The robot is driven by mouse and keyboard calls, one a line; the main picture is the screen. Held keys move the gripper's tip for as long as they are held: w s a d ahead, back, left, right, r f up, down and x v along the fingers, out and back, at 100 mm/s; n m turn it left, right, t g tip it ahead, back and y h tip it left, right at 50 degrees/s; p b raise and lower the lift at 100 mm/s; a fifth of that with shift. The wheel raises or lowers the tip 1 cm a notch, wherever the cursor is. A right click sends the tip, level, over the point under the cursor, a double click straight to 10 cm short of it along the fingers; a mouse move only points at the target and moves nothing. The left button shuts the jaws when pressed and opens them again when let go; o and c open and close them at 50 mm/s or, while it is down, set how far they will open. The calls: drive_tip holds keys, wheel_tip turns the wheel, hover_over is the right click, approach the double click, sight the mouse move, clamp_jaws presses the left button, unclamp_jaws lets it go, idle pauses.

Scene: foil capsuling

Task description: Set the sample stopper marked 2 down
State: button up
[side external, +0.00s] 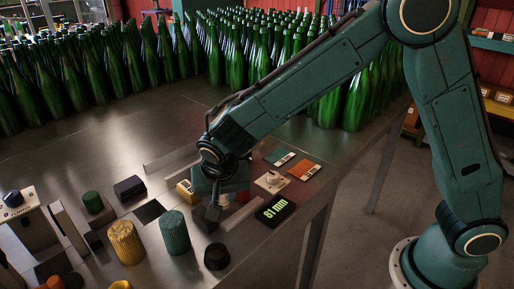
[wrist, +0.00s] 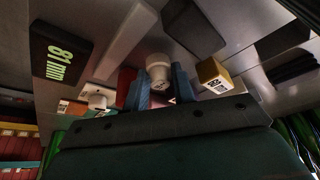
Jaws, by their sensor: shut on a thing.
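The sample stopper (wrist: 158,66), pale with a dark mark on its end, shows in the wrist view between the two blue-grey fingers of my gripper (wrist: 160,88). The gripper is shut on it. The mark looks like a 2 but is too small to read surely. In the side external view my gripper (side external: 213,208) is low over the metal table, and its fingers mostly hide the stopper. I cannot tell whether the stopper touches the table.
A yellow block (side external: 187,190) stands close beside my gripper. A display reading 81 mm (side external: 275,210) and a white knobbed piece (side external: 271,181) lie to the right. Ribbed green (side external: 174,232) and gold (side external: 125,242) capsules stand in front left. Many green bottles (side external: 215,52) fill the back.

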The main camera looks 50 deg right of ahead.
drive_tip(key=shift+f, duration=0.6)
drive_tip(key=shift+f, duration=0.15)
drive_tip(key=o, duration=0.6)
drive_tip(key=shift+o, duration=0.2)
drive_tip(key=v, duration=1.2)
drive_tip(key=shift+d+r, duration=0.1)
drive_tip(key=shift+r, duration=0.15)
